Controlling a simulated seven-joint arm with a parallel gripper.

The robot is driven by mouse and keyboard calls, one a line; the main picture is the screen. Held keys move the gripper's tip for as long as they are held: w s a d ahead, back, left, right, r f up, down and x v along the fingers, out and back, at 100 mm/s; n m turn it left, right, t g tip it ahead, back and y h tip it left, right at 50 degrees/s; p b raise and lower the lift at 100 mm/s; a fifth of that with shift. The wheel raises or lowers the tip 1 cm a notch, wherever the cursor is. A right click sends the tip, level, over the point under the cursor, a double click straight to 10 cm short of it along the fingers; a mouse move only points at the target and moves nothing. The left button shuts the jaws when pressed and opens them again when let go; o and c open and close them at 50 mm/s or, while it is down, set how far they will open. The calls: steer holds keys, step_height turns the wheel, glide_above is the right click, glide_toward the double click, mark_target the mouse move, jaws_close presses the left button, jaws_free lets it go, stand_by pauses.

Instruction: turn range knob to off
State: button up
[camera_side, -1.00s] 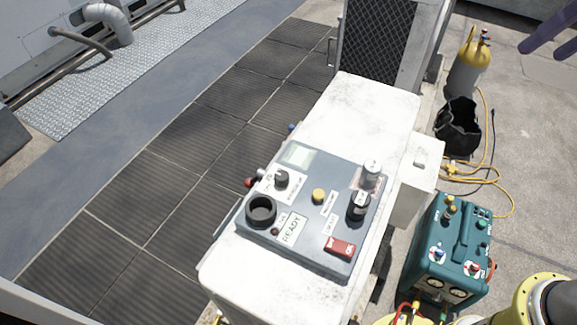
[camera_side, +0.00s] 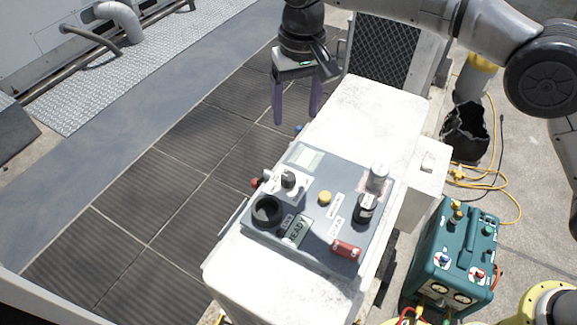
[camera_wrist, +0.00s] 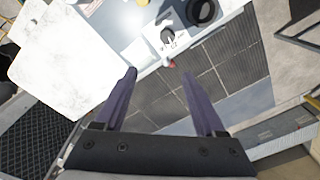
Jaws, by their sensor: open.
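The grey control panel (camera_side: 312,262) lies on top of the white cabinet. A small black knob (camera_side: 288,179) sits on a white marked plate at the panel's left side; it also shows in the wrist view (camera_wrist: 168,36). A larger black knob (camera_side: 364,209) stands at the panel's right side. The lettering is too small to tell which one is the range knob. My gripper (camera_side: 296,118) is open and empty, its two purple fingers pointing down beyond the panel's far left edge, apart from the knobs. In the wrist view my gripper (camera_wrist: 158,75) has its fingers apart below the small knob.
The panel also holds a black ring (camera_side: 267,210), a yellow button (camera_side: 324,198), a red switch (camera_side: 346,249) and a silver cylinder (camera_side: 378,176). A red-tipped part (camera_side: 256,182) sticks out at its left edge. A teal machine (camera_side: 455,250) stands at right.

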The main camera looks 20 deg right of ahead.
mark_target(288, 176)
steer(key=f, duration=0.5)
steer(key=s+a+f, duration=0.1)
steer(key=f, duration=0.5)
steer(key=a+f, duration=0.1)
steer(key=f, duration=0.4)
steer(key=shift+s+f, duration=0.25)
steer(key=shift+f, duration=0.1)
jaws_close()
